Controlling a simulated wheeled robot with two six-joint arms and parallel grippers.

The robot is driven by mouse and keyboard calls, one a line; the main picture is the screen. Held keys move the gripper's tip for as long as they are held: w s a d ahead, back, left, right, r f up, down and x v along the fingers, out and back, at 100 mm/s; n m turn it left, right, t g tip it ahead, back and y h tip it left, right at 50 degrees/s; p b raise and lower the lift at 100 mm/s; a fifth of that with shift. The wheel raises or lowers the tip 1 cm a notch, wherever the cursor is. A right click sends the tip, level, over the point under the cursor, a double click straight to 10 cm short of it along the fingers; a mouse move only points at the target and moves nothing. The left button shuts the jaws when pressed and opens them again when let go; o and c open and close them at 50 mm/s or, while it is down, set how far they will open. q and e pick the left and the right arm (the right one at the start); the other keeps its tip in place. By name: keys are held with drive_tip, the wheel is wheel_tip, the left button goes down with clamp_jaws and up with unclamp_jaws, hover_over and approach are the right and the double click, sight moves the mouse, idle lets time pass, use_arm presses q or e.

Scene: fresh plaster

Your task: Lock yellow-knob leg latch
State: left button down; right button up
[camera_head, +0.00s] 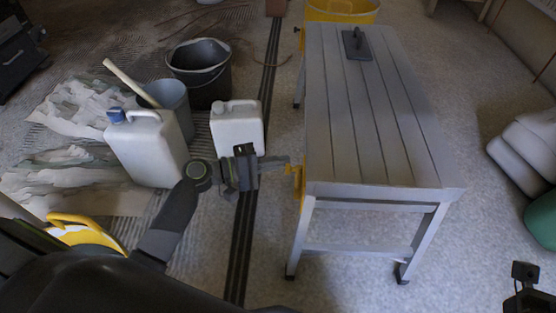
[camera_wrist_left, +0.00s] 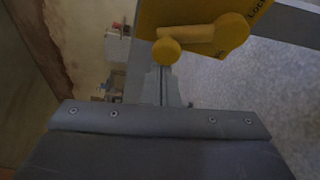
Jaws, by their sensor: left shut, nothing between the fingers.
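The yellow leg latch (camera_head: 297,178) sits at the near left corner of the grey slatted table (camera_head: 377,120). In the left wrist view its yellow plate (camera_wrist_left: 190,12) carries a lever running from a round pivot (camera_wrist_left: 231,35) to a round yellow knob (camera_wrist_left: 166,51). Lettering that appears to read "LOCK" runs beside the pivot, partly cut off. My left gripper (camera_head: 282,161) is shut and empty, just left of the latch. In its wrist view the closed fingertips (camera_wrist_left: 162,76) are just below the knob; contact cannot be told. Part of my right gripper (camera_head: 525,285) shows at the lower right edge.
A grey trowel (camera_head: 356,43) lies on the tabletop's far end. White jugs (camera_head: 238,128) and dark buckets (camera_head: 199,72) stand left of my left gripper. Another yellow fitting (camera_head: 300,36) is at the table's far left corner.

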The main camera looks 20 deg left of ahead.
sight(289, 169)
use_arm(q)
drive_tip(key=shift+s+r, duration=0.2)
drive_tip(key=shift+s, duration=0.05)
drive_tip(key=s, duration=0.1)
drive_tip(key=s+m, duration=0.1)
drive_tip(key=s+d, duration=0.1)
drive_tip(key=shift+r+m+h+p, duration=0.3)
drive_tip(key=shift+r, duration=0.05)
drive_tip(key=shift+s+d+r, duration=0.1)
drive_tip(key=shift+s+d, duration=0.15)
drive_tip(key=shift+s, duration=0.6)
drive_tip(key=shift+s, duration=0.1)
